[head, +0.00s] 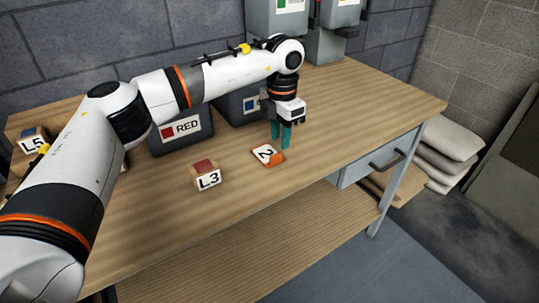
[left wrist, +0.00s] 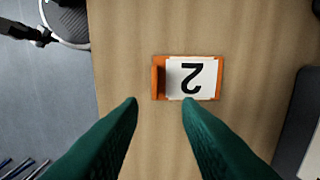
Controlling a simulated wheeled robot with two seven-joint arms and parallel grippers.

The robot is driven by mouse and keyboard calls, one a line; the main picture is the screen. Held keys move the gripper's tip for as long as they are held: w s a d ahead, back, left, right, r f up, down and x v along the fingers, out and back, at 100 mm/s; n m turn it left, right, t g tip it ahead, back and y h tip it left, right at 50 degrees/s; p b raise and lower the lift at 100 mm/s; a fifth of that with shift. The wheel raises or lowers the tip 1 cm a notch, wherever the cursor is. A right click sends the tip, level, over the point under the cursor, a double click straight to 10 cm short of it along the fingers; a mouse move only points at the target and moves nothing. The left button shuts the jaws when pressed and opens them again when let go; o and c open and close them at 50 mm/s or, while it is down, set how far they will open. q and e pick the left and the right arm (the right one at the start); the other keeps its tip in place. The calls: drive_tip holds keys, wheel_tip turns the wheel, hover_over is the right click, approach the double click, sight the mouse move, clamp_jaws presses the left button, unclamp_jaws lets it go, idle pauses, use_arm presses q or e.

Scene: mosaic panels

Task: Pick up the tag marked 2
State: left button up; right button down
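The tag marked 2 (head: 267,155) is orange with a white face and a black 2. It lies on the wooden table (head: 340,122), number side up. It also shows in the left wrist view (left wrist: 191,78), just beyond the fingertips. My left gripper (head: 281,142) points down above the table, behind and slightly right of the tag in the head view. In the left wrist view its two green fingers (left wrist: 160,104) are apart with nothing between them. The right gripper is not in view.
A block marked L5 (head: 33,140) is at the far left. A grey bin labelled RED (head: 183,130) and a bin with a blue label (head: 240,106) stand behind. The table right of the tag is clear.

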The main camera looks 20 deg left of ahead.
sight(279, 153)
use_arm(q)
drive_tip(key=f, duration=0.2)
drive_tip(key=s+f, duration=0.1)
drive_tip(key=shift+f+p, duration=0.3)
drive_tip(key=shift+f, duration=0.7)
clamp_jaws()
